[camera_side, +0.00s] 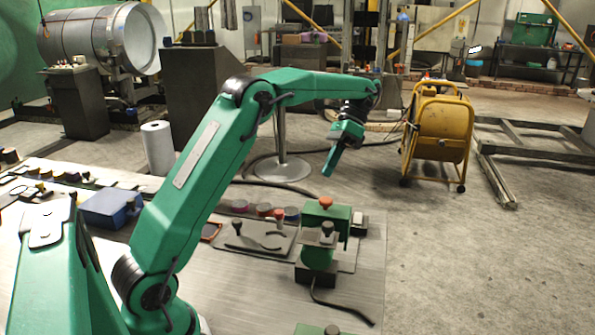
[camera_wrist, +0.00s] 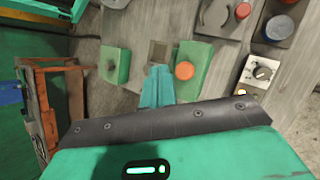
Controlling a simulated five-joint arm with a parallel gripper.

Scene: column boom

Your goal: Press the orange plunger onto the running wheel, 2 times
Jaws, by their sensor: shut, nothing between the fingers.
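The orange plunger (camera_side: 326,201) shows as a small orange cap on top of a green machine (camera_side: 338,219) at the front right of the bench. In the wrist view the plunger (camera_wrist: 184,70) is a round orange disc on a green block (camera_wrist: 194,58). My gripper (camera_side: 329,170) is shut and empty, pointing down above the plunger in the side view and apart from it. In the wrist view the closed fingertips (camera_wrist: 157,82) lie just left of the orange disc. I cannot make out the running wheel in either view.
A control box with a dial (camera_wrist: 262,72) stands right of the plunger in the wrist view. A grey plate with a curved tool (camera_side: 262,238) lies left of the machine. A blue box (camera_side: 112,208) is further left. The floor right of the bench is open.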

